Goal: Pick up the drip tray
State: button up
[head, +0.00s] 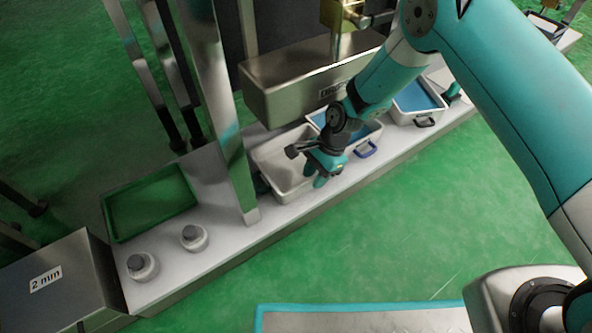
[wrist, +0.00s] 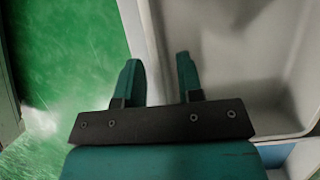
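A pale grey, empty, open tray (head: 272,168), which I take to be the drip tray, sits on the bench below the metal hopper. It also shows in the wrist view (wrist: 225,75), where its near rim runs between my fingers. My gripper (head: 328,178) points down at the tray's right front side. In the wrist view my gripper (wrist: 160,80) is open, with one finger on the outer side of the rim and the other over the inside. I cannot tell whether the fingers touch the rim. My wrist hides part of the tray.
A tray with blue contents and a blue handle (head: 366,150) stands just right; another with a black handle (head: 425,121) is farther right. A metal post (head: 238,170) rises left of the grey tray. A green tray (head: 150,203) and two white-and-grey knobs (head: 194,237) are farther left.

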jog(key=shift+s+a+f, duration=0.1)
jog(key=shift+a+f, duration=0.05)
jog(key=shift+f, duration=0.5)
jog(key=shift+r, duration=0.1)
grip_shut()
jog(key=shift+r, duration=0.15)
